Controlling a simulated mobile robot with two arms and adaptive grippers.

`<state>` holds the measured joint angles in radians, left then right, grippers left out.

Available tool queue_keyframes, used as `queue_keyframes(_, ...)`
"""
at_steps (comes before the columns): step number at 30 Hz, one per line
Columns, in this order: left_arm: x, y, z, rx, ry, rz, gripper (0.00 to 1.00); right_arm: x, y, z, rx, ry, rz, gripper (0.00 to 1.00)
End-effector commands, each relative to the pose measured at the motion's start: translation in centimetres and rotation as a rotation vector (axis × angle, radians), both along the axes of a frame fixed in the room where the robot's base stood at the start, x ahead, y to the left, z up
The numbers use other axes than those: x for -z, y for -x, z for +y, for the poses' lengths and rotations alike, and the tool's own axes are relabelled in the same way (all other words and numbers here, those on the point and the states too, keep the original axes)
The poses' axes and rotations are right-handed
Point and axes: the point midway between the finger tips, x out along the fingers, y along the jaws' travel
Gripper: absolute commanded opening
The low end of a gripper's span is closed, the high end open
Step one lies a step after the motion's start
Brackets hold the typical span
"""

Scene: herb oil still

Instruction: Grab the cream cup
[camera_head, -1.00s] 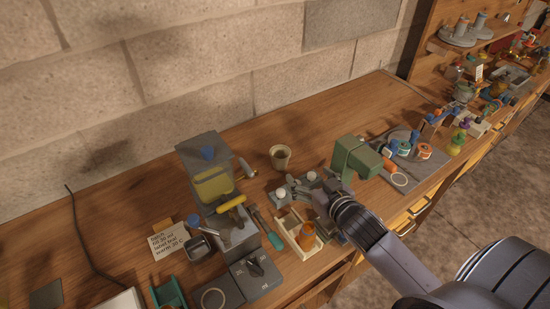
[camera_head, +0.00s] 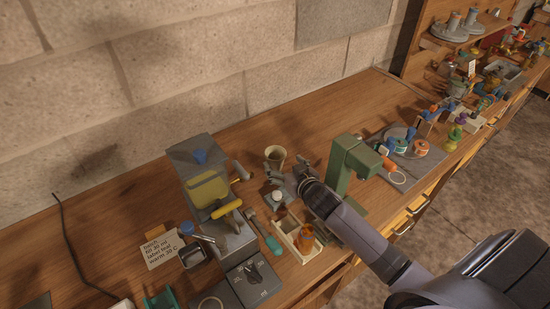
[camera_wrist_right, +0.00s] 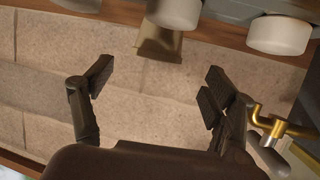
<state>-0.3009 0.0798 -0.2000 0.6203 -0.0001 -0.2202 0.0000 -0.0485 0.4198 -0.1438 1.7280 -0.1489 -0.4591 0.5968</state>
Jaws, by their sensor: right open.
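The cream cup (camera_head: 275,155) stands upright on the wooden workbench, close to the stone wall. In the right wrist view the cup (camera_wrist_right: 158,43) appears at the top centre, partly covered by a white round cap and lying beyond the space between the fingers. My right gripper (camera_head: 288,177) is just in front of the cup, with its fingers spread toward it. In the wrist view the right gripper (camera_wrist_right: 158,78) is open with nothing between its fingers. Whether a finger touches the cup cannot be told. My left gripper is not in view.
A grey apparatus with a yellow window (camera_head: 209,190) stands left of the cup. A green stand (camera_head: 345,165) rises right of my right gripper. A white cap (camera_head: 277,196) and a pale tray with an orange bottle (camera_head: 306,238) are in front. Brass piping (camera_wrist_right: 280,127) shows beside the right finger.

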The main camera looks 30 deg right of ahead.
Motion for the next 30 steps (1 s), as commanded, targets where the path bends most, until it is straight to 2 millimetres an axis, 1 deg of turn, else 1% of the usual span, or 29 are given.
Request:
queue_keyframes(3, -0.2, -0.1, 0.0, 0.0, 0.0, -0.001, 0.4, 0.3, -0.9, -0.1, 0.0, 0.0, 0.0, 0.79)
queue_keyframes(8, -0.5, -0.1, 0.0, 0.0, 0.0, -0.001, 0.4, 0.6, -1.5, -0.2, 0.001, 0.0, 0.0, 0.79)
queue_keyframes(14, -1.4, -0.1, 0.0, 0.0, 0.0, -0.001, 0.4, 1.9, -3.5, -0.5, 0.001, 0.0, 0.002, 0.79)
queue_keyframes(19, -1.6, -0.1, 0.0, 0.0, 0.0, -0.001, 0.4, 2.7, -5.2, -0.6, 0.0, 0.001, 0.001, 0.79)
queue_keyframes(22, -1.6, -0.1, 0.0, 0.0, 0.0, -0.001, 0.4, 2.9, -5.6, -0.6, -0.001, 0.001, 0.001, 0.79)
queue_keyframes(29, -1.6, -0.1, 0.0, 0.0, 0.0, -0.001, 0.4, 3.0, -5.6, -0.6, -0.001, 0.001, 0.001, 0.79)
queue_keyframes(30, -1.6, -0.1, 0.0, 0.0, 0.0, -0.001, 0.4, 3.0, -5.6, -0.6, -0.001, 0.001, 0.001, 0.76)
